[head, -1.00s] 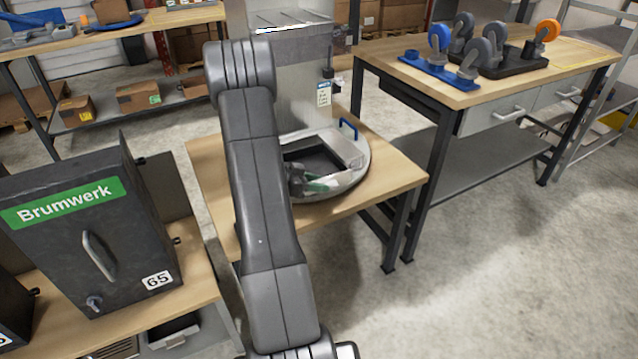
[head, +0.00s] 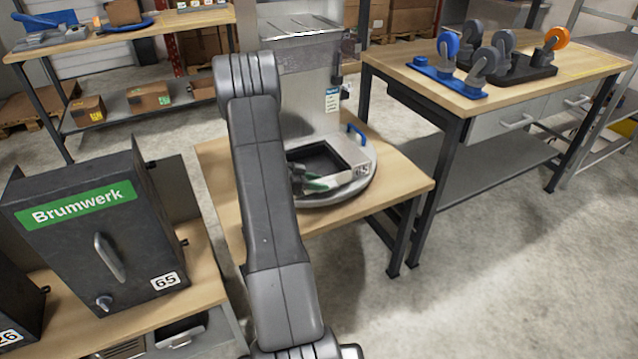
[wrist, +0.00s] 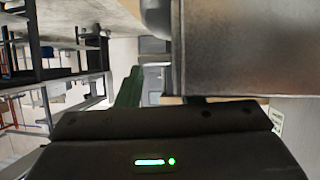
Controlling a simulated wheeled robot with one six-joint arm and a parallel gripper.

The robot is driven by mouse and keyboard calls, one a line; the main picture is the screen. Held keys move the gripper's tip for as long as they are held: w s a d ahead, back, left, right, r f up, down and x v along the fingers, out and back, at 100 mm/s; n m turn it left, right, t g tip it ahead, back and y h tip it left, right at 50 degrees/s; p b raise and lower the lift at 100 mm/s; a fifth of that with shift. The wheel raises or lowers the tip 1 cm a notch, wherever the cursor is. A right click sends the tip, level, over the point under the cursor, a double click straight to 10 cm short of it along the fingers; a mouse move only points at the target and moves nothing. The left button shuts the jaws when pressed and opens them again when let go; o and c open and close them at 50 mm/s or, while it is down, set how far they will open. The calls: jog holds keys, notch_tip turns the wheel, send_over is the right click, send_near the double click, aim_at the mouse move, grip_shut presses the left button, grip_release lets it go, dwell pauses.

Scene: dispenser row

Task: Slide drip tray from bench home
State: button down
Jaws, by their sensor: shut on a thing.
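The drip tray (head: 346,181) is a shallow tray with a dark inside and a light front wall marked 65. It sits on the round grey base with a blue handle (head: 356,133), below a grey dispenser (head: 313,95) on a small wooden bench. My gripper (head: 318,184), with green fingers, is shut on the tray's front edge at its left part. My arm hides the left side of the base. In the wrist view my gripper (wrist: 160,97) shows its green fingers beside a large grey metal surface; the tray is not clear there.
A black Brumwerk cabinet (head: 85,240) marked 65 stands on a bench at lower left. A workbench (head: 500,95) with blue, grey and orange casters is at right. Shelving (head: 130,40) stands at back left. The floor (head: 480,270) at lower right is clear.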

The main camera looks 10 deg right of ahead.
jog(key=shift+w+a, duration=0.1)
jog(key=shift+w, duration=0.05)
jog(key=c, duration=0.9)
grip_release()
jog(key=v, duration=1.3)
jog(key=shift+a+r+p, duration=0.2)
jog(key=shift+a+p, duration=0.2)
jog(key=shift+p, duration=0.05)
jog(key=b+x, duration=0.1)
jog(key=x, duration=1.2)
jog(key=shift+d+f, duration=0.2)
jog(key=shift+d, duration=0.05)
jog(key=shift+d+f, duration=0.15)
jog(key=shift+d, duration=0.15)
jog(key=shift+s+d+b, duration=0.2)
jog(key=shift+s+b, duration=0.1)
jog(key=shift+s, duration=0.35)
